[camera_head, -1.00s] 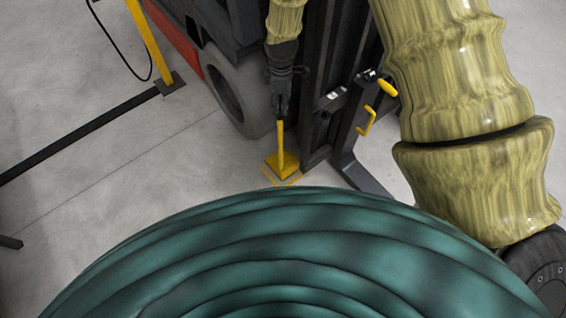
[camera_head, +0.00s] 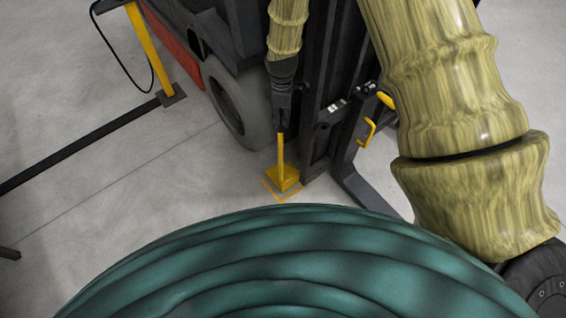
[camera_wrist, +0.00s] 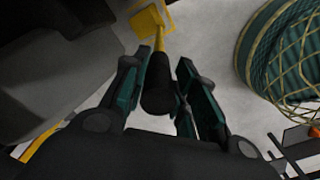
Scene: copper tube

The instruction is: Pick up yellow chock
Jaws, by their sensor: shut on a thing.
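The yellow chock (camera_head: 284,178) shows in the head view beside the forklift's wheel, with its thin yellow handle pole standing up from the block. A yellow outline lies on the floor around and in front of the block. I cannot tell whether the block touches the floor. My gripper (camera_head: 281,126) is above it, shut on the top of the handle. In the wrist view, my gripper's fingers (camera_wrist: 166,62) stand on both sides of the black grip (camera_wrist: 157,85), and the yellow pole (camera_wrist: 160,42) runs away to the chock at the top edge, partly cut off.
The forklift's grey tyre (camera_head: 238,108) is close left of the chock. The dark mast (camera_head: 327,110) and fork (camera_head: 362,195) are close on its right. A yellow post (camera_head: 150,50) stands at the upper left. Open floor (camera_head: 120,180) lies to the left.

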